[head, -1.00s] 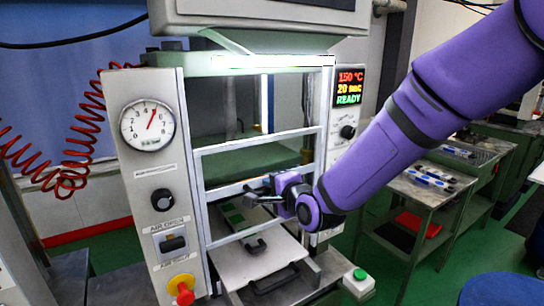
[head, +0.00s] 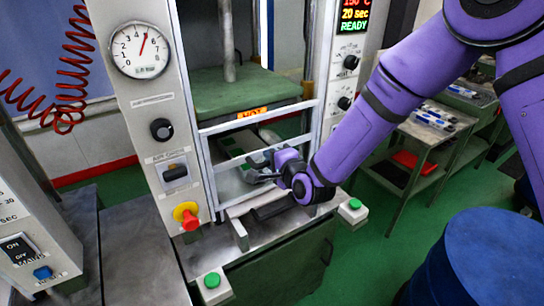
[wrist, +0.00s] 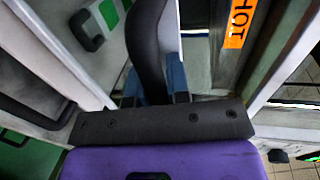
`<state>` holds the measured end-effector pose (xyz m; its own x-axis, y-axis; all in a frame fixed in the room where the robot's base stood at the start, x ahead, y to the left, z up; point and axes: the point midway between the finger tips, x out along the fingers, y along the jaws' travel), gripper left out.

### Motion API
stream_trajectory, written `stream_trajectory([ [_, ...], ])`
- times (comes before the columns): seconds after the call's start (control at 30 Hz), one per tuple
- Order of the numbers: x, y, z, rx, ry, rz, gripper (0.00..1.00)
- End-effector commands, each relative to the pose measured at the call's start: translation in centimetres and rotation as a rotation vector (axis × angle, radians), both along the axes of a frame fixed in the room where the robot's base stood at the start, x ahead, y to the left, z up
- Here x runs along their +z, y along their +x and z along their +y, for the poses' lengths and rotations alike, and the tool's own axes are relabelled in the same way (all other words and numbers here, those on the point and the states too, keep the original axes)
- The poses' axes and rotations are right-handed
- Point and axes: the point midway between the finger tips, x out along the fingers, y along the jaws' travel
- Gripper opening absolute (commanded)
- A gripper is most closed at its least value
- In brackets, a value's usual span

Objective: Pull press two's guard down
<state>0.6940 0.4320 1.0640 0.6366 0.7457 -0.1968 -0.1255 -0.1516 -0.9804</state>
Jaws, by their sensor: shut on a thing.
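Press two's guard (head: 262,116) is a pale metal frame across the front of the press; its upper crossbar lies just below the orange HOT label. My gripper (head: 262,165) is at the guard's lower part, shut on the guard's handle, which is largely hidden by the fingers in the head view. In the wrist view, a dark curved bar (wrist: 150,45) runs between the blue finger pads. The press's green upper platen (head: 240,90) shows above the guard.
A red stop button (head: 188,217) and two green buttons (head: 212,281) (head: 352,205) sit around the press front. A blue drum (head: 475,260) stands at the right.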

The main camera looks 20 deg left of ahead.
Motion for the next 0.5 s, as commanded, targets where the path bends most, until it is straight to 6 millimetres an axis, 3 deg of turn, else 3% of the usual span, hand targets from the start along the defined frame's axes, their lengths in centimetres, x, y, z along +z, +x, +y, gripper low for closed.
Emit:
stream_trajectory([
  [0.13,-0.75,-0.23,-0.19,0.002,-0.013,0.014,0.0],
  [0.17,-0.77,-0.23,-0.19,0.002,-0.013,0.014,0.24],
  [0.23,-0.72,-0.22,-0.18,0.001,-0.012,0.013,0.4],
  [0.5,-0.46,-0.13,-0.14,0.001,-0.008,0.009,0.42],
])
